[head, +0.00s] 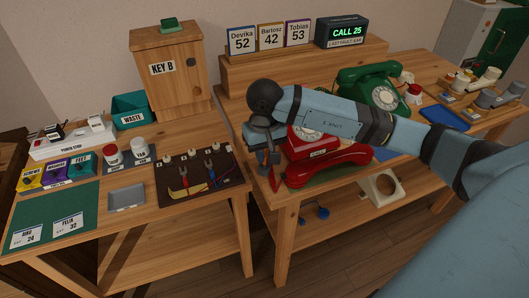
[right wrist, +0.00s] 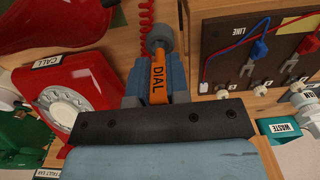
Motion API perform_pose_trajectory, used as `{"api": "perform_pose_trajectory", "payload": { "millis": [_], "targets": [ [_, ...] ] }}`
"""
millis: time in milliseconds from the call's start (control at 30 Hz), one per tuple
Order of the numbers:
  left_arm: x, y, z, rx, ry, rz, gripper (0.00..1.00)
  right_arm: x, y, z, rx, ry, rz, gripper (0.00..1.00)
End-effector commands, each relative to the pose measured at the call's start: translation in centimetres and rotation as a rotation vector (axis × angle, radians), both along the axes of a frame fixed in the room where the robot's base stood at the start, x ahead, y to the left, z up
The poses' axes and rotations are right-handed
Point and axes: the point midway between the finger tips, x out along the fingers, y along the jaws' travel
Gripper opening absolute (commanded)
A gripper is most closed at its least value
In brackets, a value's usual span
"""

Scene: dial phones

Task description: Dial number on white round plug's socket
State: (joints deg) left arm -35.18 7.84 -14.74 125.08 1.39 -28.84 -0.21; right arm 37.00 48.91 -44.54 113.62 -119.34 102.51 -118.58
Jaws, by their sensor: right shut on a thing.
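My right gripper (head: 268,160) is shut on a grey-ended tool with an orange DIAL tag (right wrist: 158,82), held upright beside the red phone. My left gripper is not in view.
A CALL 25 display (head: 341,31) stands by name cards Devika 52, Bartosz 42 and Tobias 53 (head: 297,33). A green phone (head: 370,88) is behind my right arm. A KEY B cabinet (head: 170,75), teal WASTE bin (head: 130,112) and green mat (head: 50,222) are at left.

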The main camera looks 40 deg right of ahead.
Motion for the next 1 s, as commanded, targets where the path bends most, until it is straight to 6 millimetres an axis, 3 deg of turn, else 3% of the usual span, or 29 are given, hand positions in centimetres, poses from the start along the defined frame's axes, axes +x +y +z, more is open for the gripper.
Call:
{"api": "perform_pose_trajectory", "payload": {
  "millis": [1000],
  "targets": [
    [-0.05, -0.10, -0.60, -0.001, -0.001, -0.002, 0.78, 0.02, -0.01, 0.00, 0.000, 0.000, 0.000, 0.00]
  ]
}}
